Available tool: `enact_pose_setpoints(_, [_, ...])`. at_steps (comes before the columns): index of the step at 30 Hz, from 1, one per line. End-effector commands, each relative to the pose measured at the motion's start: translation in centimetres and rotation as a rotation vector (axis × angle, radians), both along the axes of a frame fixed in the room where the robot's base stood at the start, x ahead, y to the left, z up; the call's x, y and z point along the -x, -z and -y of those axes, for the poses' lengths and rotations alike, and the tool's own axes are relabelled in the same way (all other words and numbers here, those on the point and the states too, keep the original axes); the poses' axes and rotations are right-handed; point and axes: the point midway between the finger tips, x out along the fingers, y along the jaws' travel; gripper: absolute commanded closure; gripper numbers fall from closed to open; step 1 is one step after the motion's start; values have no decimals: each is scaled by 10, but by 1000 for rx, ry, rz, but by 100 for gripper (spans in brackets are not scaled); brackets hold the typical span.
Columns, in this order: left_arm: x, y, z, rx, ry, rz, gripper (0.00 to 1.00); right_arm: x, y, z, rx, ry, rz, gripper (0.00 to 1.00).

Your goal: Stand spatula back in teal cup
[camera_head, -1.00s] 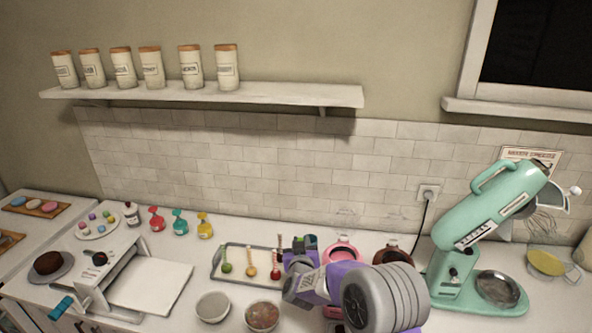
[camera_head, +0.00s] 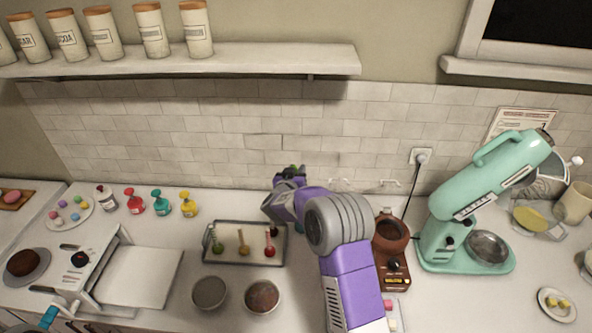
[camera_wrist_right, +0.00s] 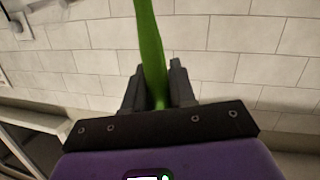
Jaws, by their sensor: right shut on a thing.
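My right gripper (camera_head: 290,171) is raised in front of the tiled wall, above the back of the counter. In the right wrist view the gripper (camera_wrist_right: 158,88) is shut on a long green handle (camera_wrist_right: 150,45), which I take to be the spatula. The handle runs up and out of that view, so the spatula's far end is not seen. My left gripper is not in view.
A brown-topped machine (camera_head: 391,236) and a teal stand mixer (camera_head: 500,175) are to the right. A shelf (camera_head: 250,62) juts out above.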

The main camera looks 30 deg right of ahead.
Motion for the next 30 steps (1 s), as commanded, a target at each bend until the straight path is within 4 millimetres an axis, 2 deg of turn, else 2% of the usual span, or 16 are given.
enact_pose_setpoints(1, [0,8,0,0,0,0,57,0,9,0,0,0,0,100])
enact_pose_setpoints(9, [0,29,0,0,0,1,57,0,33,-1,0,-1,-1,100])
enact_pose_setpoints(30, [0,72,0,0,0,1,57,0,95,-1,-1,-2,0,100])
